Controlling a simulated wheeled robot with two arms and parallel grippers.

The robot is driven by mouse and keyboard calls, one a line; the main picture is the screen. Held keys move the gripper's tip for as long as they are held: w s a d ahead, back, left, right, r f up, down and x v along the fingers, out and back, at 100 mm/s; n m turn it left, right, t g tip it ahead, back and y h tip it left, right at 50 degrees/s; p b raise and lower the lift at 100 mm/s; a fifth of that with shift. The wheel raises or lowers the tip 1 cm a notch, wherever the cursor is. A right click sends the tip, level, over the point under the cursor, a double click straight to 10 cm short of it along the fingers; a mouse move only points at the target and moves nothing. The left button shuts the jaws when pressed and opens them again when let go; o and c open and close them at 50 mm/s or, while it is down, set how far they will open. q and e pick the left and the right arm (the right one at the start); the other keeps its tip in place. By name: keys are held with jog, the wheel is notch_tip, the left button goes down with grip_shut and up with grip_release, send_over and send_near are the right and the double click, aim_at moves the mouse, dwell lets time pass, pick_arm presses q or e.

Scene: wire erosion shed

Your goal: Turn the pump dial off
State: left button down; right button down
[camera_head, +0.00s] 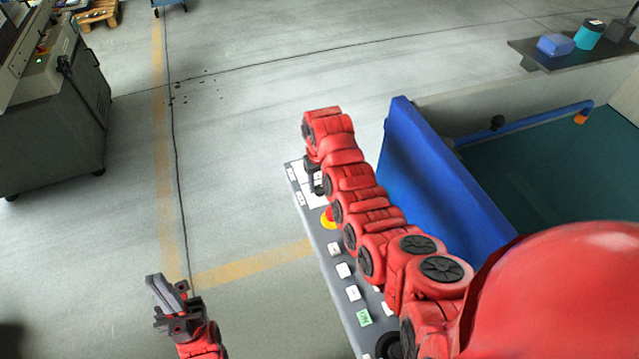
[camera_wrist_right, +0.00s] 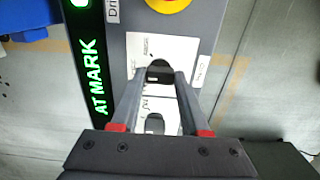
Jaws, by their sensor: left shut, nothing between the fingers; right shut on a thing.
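A black dial (camera_wrist_right: 159,72) sits on a white label plate (camera_wrist_right: 140,48) of the grey control panel (camera_head: 324,237). My right gripper (camera_wrist_right: 160,78) is shut on this dial, one finger on each side, and in the head view it reaches down to the panel's far end (camera_head: 315,184). A second dark knob-like part (camera_wrist_right: 154,123) shows between the fingers, nearer the wrist. My left gripper (camera_head: 168,298) is shut and empty, left of the panel over the floor.
A red and yellow stop button (camera_head: 328,218) is close to the right gripper. White buttons and a green one (camera_head: 364,317) line the panel. A blue tank wall (camera_head: 430,180) stands right of my right arm. A lit display (camera_wrist_right: 95,70) reads "AT MARK".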

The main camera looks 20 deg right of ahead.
jog(key=shift+c, duration=2)
grip_release()
jog(key=shift+w+r+b, duration=0.1)
jog(key=shift+r+b, duration=0.2)
jog(key=shift+r, duration=0.2)
notch_tip(320, 180, up, 4)
jog(key=shift+f, duration=0.15)
notch_tip(320, 180, up, 8)
jog(key=p, duration=0.4)
notch_tip(320, 180, up, 4)
send_over(319, 186)
jog(key=shift+d+r, duration=0.1)
jog(key=shift+r, duration=0.25)
